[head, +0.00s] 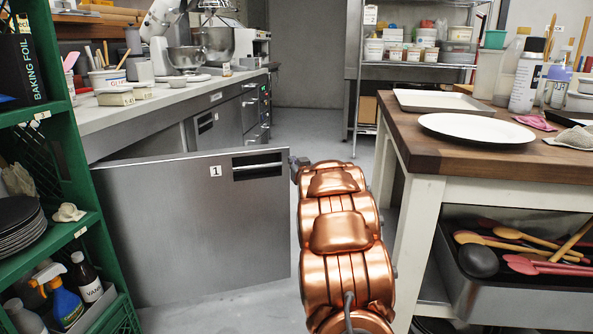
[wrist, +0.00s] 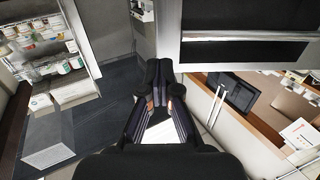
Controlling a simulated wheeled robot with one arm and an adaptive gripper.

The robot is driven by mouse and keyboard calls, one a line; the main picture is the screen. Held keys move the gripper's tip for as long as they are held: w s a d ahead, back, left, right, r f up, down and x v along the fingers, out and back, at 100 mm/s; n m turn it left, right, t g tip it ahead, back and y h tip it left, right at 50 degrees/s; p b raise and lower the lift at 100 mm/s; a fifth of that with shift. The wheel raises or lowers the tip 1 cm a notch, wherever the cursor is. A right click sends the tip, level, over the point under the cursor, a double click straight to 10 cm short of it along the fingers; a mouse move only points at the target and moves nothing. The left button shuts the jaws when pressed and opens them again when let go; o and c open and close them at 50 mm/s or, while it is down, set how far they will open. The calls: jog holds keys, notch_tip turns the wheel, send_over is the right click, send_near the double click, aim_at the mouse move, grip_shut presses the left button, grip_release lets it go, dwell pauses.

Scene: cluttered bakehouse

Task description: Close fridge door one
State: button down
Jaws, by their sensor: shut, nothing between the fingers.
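Fridge door one (head: 190,225) is a steel panel with a "1" label and a dark recessed handle (head: 257,165) near its top right corner. It stands wide open, jutting from under the left counter into the aisle. My gripper (head: 297,162) is at the door's upper free edge, partly hidden by my copper arm. In the wrist view my gripper (wrist: 158,80) has its dark fingers together and empty. A grey panel with a dark strip (wrist: 245,50), apparently the door, lies to their upper right. Whether the fingers touch it I cannot tell.
A worktable (head: 420,150) with trays stands close on the right. A green shelf unit (head: 88,235) stands at the left, near the door's left end. The counter (head: 165,100) holds mixers and tubs. A wire rack (head: 415,66) is at the back. The aisle floor (head: 310,125) beyond the door is clear.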

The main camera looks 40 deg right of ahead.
jog(key=b+x, duration=0.1)
jog(key=x, duration=0.2)
jog(key=shift+f, duration=0.1)
dwell(0.6)
